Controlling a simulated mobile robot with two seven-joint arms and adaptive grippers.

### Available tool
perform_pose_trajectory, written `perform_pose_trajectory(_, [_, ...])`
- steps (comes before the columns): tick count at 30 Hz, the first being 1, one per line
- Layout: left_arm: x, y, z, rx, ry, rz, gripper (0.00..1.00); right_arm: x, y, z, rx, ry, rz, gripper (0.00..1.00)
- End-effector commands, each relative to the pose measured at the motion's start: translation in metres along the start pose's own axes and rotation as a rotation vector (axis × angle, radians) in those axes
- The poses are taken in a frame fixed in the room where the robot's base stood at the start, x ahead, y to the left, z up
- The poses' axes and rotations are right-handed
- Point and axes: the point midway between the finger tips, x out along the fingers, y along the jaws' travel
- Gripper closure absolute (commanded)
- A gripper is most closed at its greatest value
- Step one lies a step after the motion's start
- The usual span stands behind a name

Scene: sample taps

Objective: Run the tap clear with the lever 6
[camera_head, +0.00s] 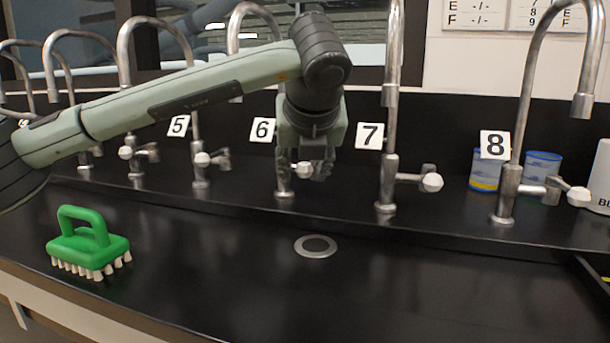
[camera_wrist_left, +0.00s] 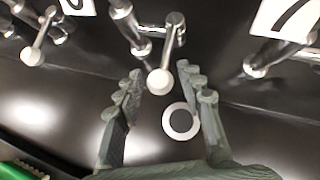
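Tap 6 (camera_head: 284,160) stands behind my left gripper in the head view, under the label 6 (camera_head: 262,130). Its lever ends in a white knob (camera_head: 304,169), which also shows in the left wrist view (camera_wrist_left: 160,81). My left gripper (camera_head: 312,172) hangs down at the lever. In the left wrist view my left gripper (camera_wrist_left: 158,74) is open, with grey fingers on either side of the knob and clear gaps around it there. Whether a finger touches the lever cannot be told. No running water shows. My right gripper is not in view.
Tap 7 (camera_head: 388,160) stands close to the right and tap 5 (camera_head: 199,165) to the left. A round drain (camera_head: 315,246) lies in front. A green brush (camera_head: 88,245) stands at the left. Blue-lidded tubs (camera_head: 541,170) are behind tap 8. The black counter's front is otherwise clear.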

Motion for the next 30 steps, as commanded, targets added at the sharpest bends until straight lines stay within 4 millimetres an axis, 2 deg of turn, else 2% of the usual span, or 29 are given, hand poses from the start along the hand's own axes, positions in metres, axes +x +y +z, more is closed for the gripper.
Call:
perform_pose_trajectory(13, [-0.004, -0.001, 0.0, 0.0, -0.001, -0.002, 0.62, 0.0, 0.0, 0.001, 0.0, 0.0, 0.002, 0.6])
perform_pose_trajectory(30, [-0.071, -0.001, 0.0, 0.0, -0.002, -0.002, 0.62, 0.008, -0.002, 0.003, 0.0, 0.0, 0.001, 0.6])
